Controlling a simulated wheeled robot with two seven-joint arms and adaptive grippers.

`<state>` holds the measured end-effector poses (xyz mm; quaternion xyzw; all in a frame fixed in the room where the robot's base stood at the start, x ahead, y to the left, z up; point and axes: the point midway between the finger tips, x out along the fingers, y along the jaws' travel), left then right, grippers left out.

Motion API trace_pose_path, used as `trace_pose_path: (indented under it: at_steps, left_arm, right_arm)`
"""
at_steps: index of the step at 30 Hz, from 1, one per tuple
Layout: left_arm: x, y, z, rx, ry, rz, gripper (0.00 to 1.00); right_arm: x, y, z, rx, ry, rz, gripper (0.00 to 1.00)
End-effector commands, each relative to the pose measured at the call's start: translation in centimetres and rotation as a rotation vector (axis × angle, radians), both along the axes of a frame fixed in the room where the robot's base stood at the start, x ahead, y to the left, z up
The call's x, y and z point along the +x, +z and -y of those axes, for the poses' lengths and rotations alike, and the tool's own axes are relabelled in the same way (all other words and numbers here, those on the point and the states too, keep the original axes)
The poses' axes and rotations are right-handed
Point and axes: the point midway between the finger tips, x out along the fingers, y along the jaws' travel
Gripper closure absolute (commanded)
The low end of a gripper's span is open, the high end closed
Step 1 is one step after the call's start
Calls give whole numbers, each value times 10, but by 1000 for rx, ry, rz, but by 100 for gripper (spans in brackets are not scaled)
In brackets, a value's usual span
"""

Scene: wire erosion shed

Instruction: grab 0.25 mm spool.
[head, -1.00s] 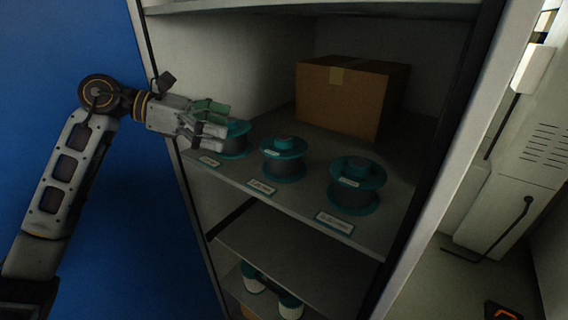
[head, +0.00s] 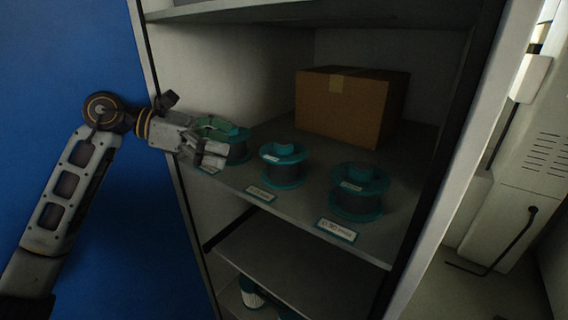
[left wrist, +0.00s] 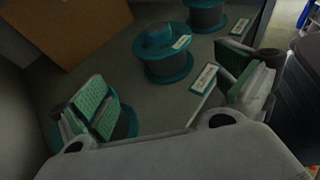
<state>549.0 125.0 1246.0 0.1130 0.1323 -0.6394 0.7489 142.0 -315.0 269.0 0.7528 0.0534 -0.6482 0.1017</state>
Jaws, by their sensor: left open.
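Three teal-flanged spools with grey wire stand upright in a row on the cabinet shelf: left spool (head: 238,151), middle spool (head: 284,168) and right spool (head: 357,193). The right label (head: 337,230) seems to read 0.30 mm. The middle label (head: 261,193) is too blurred to read surely, also in the left wrist view (left wrist: 204,78). My left gripper (head: 219,142) is open at the left spool and partly hides it. In the left wrist view, one finger covers much of the left spool (left wrist: 127,122); the middle spool (left wrist: 163,56) lies beyond the open jaws. My right gripper is out of view.
A cardboard box (head: 341,107) stands behind the spools. The cabinet's left side post (head: 163,110) is close to my left wrist, and another shelf (head: 480,12) is above. A lower shelf (head: 290,262) has bare room.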

Motion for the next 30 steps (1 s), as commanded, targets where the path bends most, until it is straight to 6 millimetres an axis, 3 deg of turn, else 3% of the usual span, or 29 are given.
trace_pose_path:
  at_steps: [19, 30]
  left_arm:
    - [10, -26, 69, 1, -2, -4, 0]
    - [12, -29, 78, 1, 0, -1, 0]
  right_arm:
    - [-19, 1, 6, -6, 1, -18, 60]
    - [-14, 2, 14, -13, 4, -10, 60]
